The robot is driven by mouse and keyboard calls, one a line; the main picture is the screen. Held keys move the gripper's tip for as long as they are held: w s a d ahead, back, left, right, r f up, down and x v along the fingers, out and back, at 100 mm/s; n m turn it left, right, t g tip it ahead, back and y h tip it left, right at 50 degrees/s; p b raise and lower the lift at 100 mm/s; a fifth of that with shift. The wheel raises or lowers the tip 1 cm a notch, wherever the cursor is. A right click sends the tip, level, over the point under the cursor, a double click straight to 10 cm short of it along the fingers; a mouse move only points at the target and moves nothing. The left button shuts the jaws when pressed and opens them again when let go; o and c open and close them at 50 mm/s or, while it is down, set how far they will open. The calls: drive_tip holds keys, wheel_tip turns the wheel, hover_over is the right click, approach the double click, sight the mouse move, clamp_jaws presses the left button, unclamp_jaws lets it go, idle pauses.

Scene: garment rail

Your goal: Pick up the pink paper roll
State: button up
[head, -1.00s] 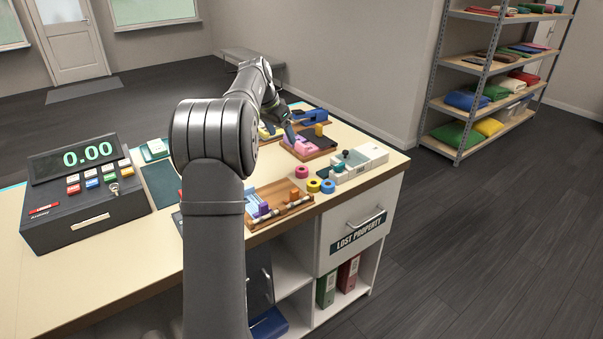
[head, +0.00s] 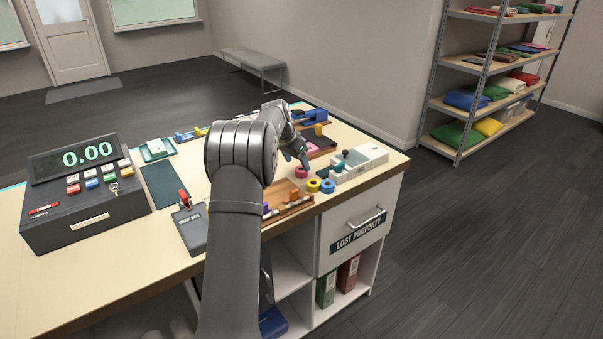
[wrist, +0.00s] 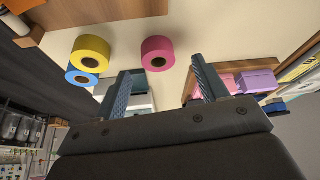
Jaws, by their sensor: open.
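The pink paper roll (head: 301,172) stands on the counter near its right front edge, behind a yellow roll (head: 313,185) and a blue roll (head: 328,186). In the wrist view the pink roll (wrist: 157,53) lies just beyond my fingertips, between their lines and apart from both. The yellow roll (wrist: 91,53) and blue roll (wrist: 80,77) are to its left there. My gripper (head: 304,158) is close above and behind the pink roll in the head view. Its two fingers (wrist: 162,80) are spread, with nothing held between them.
A wooden tray (head: 290,208) with items lies in front of the rolls, partly hidden by my arm. A white box (head: 362,160) with a teal thing stands to the right. Another wooden tray (head: 322,144) lies behind. A cash register (head: 80,190) stands far left.

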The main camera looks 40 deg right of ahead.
sight(301, 169)
drive_tip(key=x, duration=0.3)
drive_tip(key=shift+d+f, duration=0.2)
drive_tip(key=shift+f, duration=0.15)
drive_tip(key=c, duration=1.1)
